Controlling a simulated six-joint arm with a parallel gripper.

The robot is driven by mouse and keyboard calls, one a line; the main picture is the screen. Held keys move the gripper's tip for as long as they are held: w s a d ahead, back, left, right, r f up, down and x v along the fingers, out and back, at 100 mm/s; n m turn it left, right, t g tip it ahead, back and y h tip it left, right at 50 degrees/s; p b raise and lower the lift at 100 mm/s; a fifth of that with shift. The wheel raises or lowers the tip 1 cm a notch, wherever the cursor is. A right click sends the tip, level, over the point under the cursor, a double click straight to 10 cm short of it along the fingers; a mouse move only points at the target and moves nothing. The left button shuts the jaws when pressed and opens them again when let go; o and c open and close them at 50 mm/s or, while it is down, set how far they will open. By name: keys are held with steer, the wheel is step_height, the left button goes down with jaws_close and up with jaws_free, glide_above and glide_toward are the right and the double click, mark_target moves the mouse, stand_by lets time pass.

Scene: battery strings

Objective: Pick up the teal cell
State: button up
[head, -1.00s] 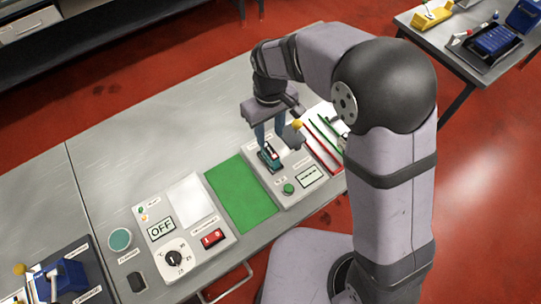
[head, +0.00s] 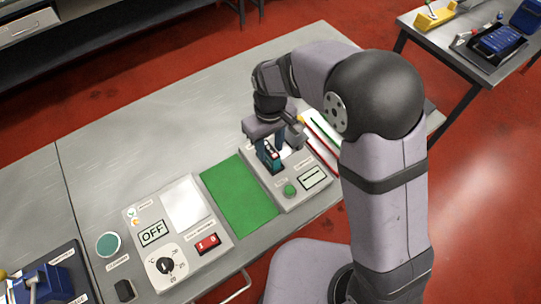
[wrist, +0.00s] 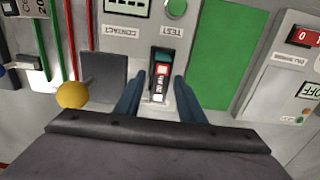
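The teal cell (head: 267,158) sits on the grey test station (head: 283,201) in the head view, partly covered by my gripper (head: 271,149). In the wrist view the cell (wrist: 161,72) looks dark with a teal end and a red and white part. My gripper (wrist: 157,84) points down over it, with one blue finger on each side. Narrow gaps show between the fingers and the cell, so the gripper looks open around it. Whether either finger touches the cell lower down is hidden.
A yellow knob (wrist: 72,95) stands close to my left finger in the wrist view, by a dark pad (wrist: 103,75). The green mat (head: 240,195) and a control box with an OFF display (head: 152,232) lie left of the station. The table's far side is clear.

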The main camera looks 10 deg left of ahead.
mark_target(270, 149)
steer(key=shift+c, duration=0.2)
jaws_close()
steer(key=shift+r, duration=0.15)
steer(key=shift+r+p, duration=2.25)
steer(key=shift+r, duration=0.15)
